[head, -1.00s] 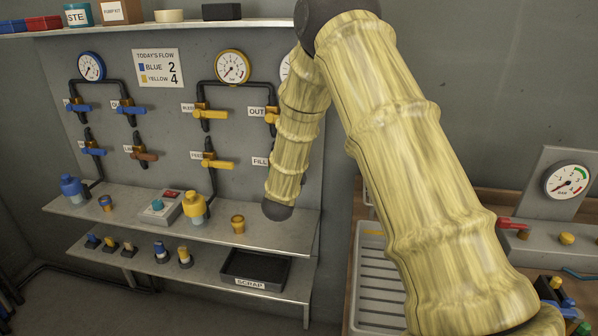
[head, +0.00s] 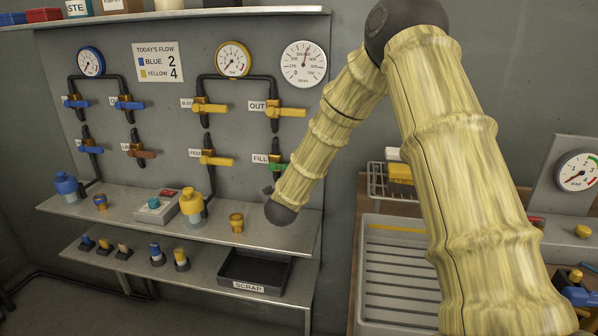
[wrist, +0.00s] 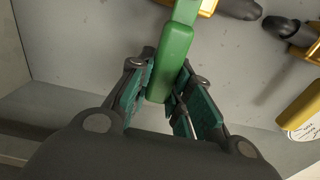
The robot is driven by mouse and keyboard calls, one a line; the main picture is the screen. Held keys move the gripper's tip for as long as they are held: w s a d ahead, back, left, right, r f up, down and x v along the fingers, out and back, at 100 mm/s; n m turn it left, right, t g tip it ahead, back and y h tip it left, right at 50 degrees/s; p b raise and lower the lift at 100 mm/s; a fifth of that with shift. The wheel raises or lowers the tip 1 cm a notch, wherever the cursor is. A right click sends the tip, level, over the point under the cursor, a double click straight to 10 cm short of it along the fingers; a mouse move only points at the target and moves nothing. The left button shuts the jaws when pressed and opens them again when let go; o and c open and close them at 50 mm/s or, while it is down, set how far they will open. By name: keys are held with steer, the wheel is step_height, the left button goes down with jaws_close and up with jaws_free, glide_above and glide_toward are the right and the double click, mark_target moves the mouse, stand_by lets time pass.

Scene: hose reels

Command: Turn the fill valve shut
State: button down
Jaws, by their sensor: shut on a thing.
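The fill valve has a green lever (head: 279,167) beside the FILL label on the back panel. In the head view only part of it shows, lying about level and running right behind my arm. In the wrist view the green lever (wrist: 174,52) comes down from the top between my gripper's fingers. My gripper (wrist: 163,92) is shut on the lever, with a teal pad on each side of it. In the head view my gripper is hidden behind the arm.
The yellow OUT valve (head: 290,111) is above and the yellow FEED valve (head: 216,160) to the left. A shelf (head: 130,212) below holds a yellow bottle (head: 191,207) and a small brass fitting (head: 236,223). A black SCRAP tray (head: 255,270) is lower. A grey tray (head: 400,300) stands right.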

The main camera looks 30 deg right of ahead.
steer(key=c, duration=1.3)
jaws_free()
steer(key=shift+d, duration=0.1)
steer(key=v, duration=1.2)
